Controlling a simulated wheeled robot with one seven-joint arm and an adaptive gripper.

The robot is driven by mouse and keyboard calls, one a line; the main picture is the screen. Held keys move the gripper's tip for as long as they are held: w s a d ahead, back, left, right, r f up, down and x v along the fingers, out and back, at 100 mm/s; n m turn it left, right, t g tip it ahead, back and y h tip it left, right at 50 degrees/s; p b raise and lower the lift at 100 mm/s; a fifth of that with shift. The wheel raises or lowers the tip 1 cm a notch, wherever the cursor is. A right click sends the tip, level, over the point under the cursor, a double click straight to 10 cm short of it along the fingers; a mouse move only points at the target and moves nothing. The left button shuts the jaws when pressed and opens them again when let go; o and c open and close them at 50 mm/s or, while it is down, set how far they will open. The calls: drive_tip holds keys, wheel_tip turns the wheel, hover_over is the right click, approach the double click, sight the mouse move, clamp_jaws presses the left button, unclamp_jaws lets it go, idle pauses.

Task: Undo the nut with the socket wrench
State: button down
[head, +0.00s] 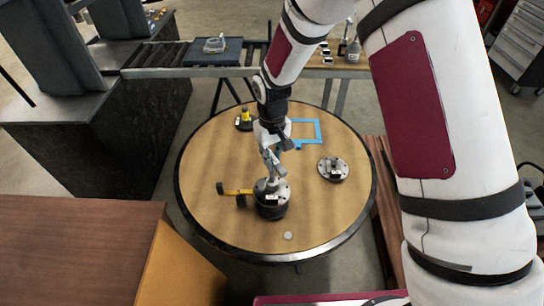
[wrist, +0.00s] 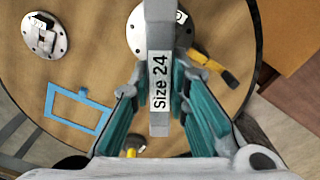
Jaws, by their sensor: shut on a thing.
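My gripper (head: 270,154) points down over the round table and is shut on a grey socket wrench (wrist: 158,95) labelled "Size 24", held between its teal fingers (wrist: 160,100). Below it stands a round grey flange (head: 266,186) on a black base, with a small white label. The flange also shows partly behind the wrench in the wrist view (wrist: 136,34). The wrench's lower end is at or just above the flange top; I cannot tell whether it sits on a nut. The nut itself is hidden.
A yellow-and-black tool (head: 236,192) lies left of the flange. A second flange (head: 334,168) stands to the right. A blue square outline (head: 320,131) and a yellow-topped part (head: 244,117) are farther back. A small grey disc (head: 288,236) lies in front. The table's front is mostly clear.

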drive_tip(key=shift+r, duration=0.1)
drive_tip(key=shift+r+p, duration=0.35)
drive_tip(key=shift+r, duration=1.45)
drive_tip(key=shift+r+p, duration=0.45)
drive_tip(key=shift+r, duration=2.45)
